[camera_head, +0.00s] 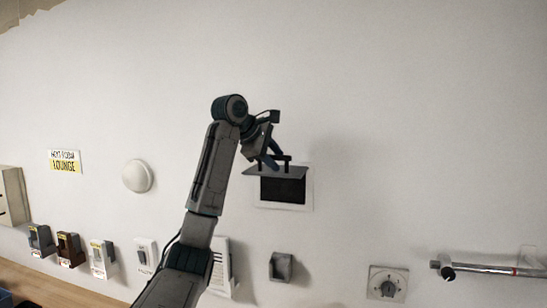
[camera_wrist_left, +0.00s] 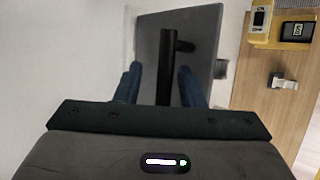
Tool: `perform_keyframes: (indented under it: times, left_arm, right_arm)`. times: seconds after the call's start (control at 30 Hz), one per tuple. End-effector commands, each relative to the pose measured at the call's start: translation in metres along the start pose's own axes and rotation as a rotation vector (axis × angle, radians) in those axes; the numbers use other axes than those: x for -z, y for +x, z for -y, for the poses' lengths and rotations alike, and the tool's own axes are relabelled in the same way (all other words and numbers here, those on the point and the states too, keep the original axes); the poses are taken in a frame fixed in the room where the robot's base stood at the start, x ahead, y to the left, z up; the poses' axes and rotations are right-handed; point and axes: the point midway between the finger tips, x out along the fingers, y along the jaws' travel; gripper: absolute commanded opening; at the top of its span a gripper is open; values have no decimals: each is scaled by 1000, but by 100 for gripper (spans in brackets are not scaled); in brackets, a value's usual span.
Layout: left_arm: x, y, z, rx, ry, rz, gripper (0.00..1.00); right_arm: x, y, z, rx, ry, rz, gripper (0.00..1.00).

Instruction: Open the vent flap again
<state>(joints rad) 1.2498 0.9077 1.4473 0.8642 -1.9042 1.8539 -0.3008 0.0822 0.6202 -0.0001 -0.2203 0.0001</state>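The vent flap (camera_head: 275,172) is a thin dark grey plate in the head view. It sticks out from the wall, raised over a dark opening (camera_head: 283,190) in a white frame (camera_head: 308,188). A black bar handle stands on the flap. My left gripper (camera_head: 272,155) is at the flap's handle. In the left wrist view, the handle (camera_wrist_left: 167,60) lies between the two blue fingers, with the flap (camera_wrist_left: 204,45) behind it. The fingers are spread, with gaps visible beside the handle. My right gripper is not in view.
A round white dome (camera_head: 138,176) and a lounge sign (camera_head: 65,161) are on the wall to the left. A small grey holder (camera_head: 281,267), a dial (camera_head: 387,283) and a metal bar (camera_head: 490,269) sit lower right. Several small boxes line the wall above a wooden surface (camera_head: 60,289). The upper wall is clear.

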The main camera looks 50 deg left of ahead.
Motion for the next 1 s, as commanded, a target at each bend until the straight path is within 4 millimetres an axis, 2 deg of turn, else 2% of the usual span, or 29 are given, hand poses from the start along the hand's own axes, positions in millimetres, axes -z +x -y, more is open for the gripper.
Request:
perform_keyframes:
  times: [0.27,0.43,0.5,0.63,0.8,1.0]
  left_arm:
    - [0,-5,0,-3,0,-1,36]
    - [1,-26,1,-6,0,1,36]
    - [0,-45,-4,-5,0,-2,36]
    - [0,-72,-5,-1,0,-6,36]
    - [0,-94,-4,-2,0,-4,36]
    - [0,-106,-1,-2,1,0,36]
  right_arm:
    - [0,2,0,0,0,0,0]
    - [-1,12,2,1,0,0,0]
    - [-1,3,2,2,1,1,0]
    - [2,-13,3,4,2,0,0]
    - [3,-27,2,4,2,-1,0]
    - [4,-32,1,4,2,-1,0]
